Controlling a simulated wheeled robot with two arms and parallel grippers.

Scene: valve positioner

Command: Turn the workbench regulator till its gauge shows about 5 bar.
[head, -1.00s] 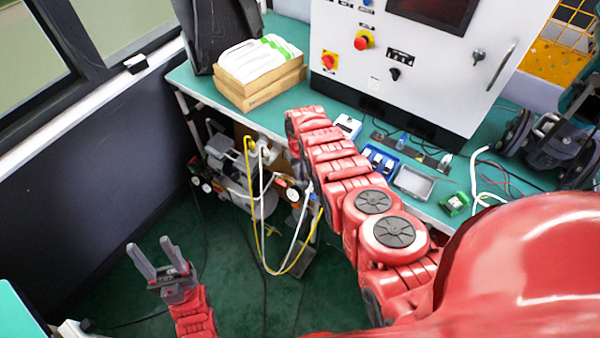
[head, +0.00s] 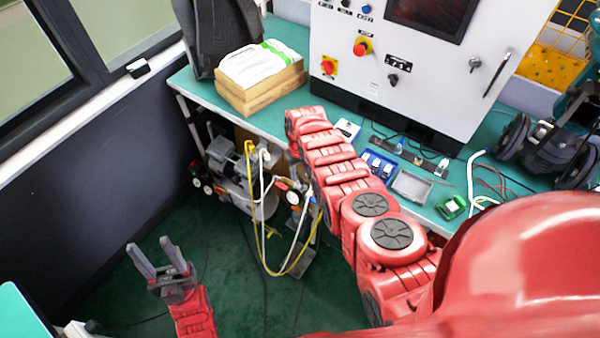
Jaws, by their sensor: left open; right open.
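Beneath the front edge of the workbench (head: 505,172), a small fitting with a round white gauge (head: 293,197) sits beside my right arm, among hoses. Another round white gauge (head: 207,189) is further left, by the compressor (head: 240,198). I cannot tell which belongs to the workbench regulator, and no dial is readable at this size. My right arm reaches across the bench front and bends down near the hoses; its gripper is hidden behind the arm. My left gripper (head: 155,260) is open and empty, fingers pointing up, low over the floor and well apart from the gauges.
Yellow and white hoses (head: 262,215) loop below the bench edge. A dark wall with a window is at left. Green floor is clear around my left gripper.

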